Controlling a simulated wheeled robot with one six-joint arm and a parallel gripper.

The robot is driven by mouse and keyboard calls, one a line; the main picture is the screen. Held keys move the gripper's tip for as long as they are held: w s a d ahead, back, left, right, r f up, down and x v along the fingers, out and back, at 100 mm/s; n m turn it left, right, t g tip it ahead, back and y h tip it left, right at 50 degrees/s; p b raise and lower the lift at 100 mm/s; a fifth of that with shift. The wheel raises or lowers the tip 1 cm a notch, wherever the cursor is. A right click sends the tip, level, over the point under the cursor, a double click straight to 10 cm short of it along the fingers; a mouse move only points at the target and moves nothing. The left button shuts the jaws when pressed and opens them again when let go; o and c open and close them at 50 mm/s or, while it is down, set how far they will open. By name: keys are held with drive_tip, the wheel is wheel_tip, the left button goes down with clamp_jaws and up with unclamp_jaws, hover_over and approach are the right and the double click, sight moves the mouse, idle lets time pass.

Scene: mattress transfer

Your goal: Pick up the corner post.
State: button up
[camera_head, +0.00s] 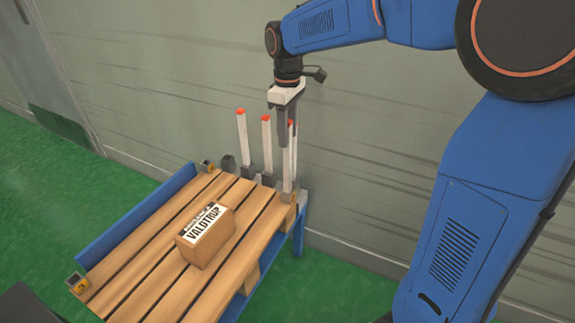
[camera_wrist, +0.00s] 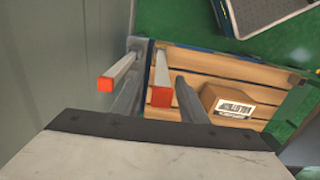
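Three upright white corner posts with red tops stand in dark holders at the pallet's far end in the head view: a left post (camera_head: 241,138), a middle post (camera_head: 267,147) and a right post (camera_head: 294,160). My gripper (camera_head: 286,143) points down at the right post, its fingers overlapping the post's upper part. In the wrist view, my gripper (camera_wrist: 160,80) has its fingers apart, with one red-topped post (camera_wrist: 161,97) in the gap between them. Another red-topped post (camera_wrist: 118,72) is outside the left finger. I cannot tell whether either finger touches a post.
A cardboard box (camera_head: 204,251) with a white label lies on the wooden slatted pallet (camera_head: 150,262). A blue side rail (camera_head: 135,220) runs along the left edge. An empty dark holder (camera_head: 228,163) sits left of the posts. A grey wall (camera_head: 360,150) stands close behind.

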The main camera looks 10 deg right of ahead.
sight(288, 151)
wheel_tip(288, 151, down, 4)
drive_tip(key=shift+s, duration=0.1)
clamp_jaws()
drive_tip(key=shift+r, duration=0.1)
